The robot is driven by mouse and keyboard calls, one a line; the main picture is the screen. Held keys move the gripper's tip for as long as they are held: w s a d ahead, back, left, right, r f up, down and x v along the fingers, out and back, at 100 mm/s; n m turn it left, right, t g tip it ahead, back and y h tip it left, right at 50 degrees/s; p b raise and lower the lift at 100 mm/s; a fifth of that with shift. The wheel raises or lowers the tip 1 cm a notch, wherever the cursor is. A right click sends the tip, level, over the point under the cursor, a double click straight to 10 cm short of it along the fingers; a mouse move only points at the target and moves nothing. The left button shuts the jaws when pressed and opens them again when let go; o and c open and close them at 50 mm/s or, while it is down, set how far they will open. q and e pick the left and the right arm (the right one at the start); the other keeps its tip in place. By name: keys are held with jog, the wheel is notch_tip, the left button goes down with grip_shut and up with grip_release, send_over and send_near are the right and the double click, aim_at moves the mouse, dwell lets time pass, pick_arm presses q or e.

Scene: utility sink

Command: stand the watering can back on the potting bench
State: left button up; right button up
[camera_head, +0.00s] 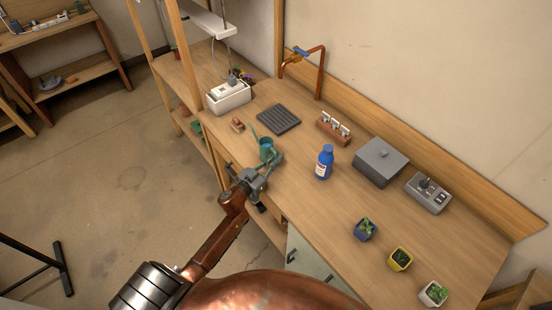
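The small teal watering can (266,149) is upright at the front edge of the potting bench (330,215), its thin spout pointing up and left. My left gripper (256,172) is right at the can, on its near side, and its fingers overlap the can's lower part. The can's base is partly hidden by the gripper, so I cannot tell whether it touches the bench or whether the fingers are closed on it. My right gripper is not in view.
A blue bottle (325,163) stands right of the can. A grey ridged tray (278,120) lies behind it and a small brown object (237,124) left of it. A grey box (381,162), a wooden rack (334,131) and small potted plants (399,259) stand farther right.

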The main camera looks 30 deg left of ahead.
pick_arm(q)
jog(key=o, duration=0.4)
jog(key=shift+r, duration=0.1)
jog(key=shift+s, duration=0.15)
jog(key=s, duration=0.3)
jog(key=s+a, duration=0.1)
jog(key=s, duration=0.3)
jog(key=s+a, duration=0.1)
jog(key=s, duration=0.3)
jog(key=shift+s+a, duration=0.1)
jog(key=shift+s, duration=0.15)
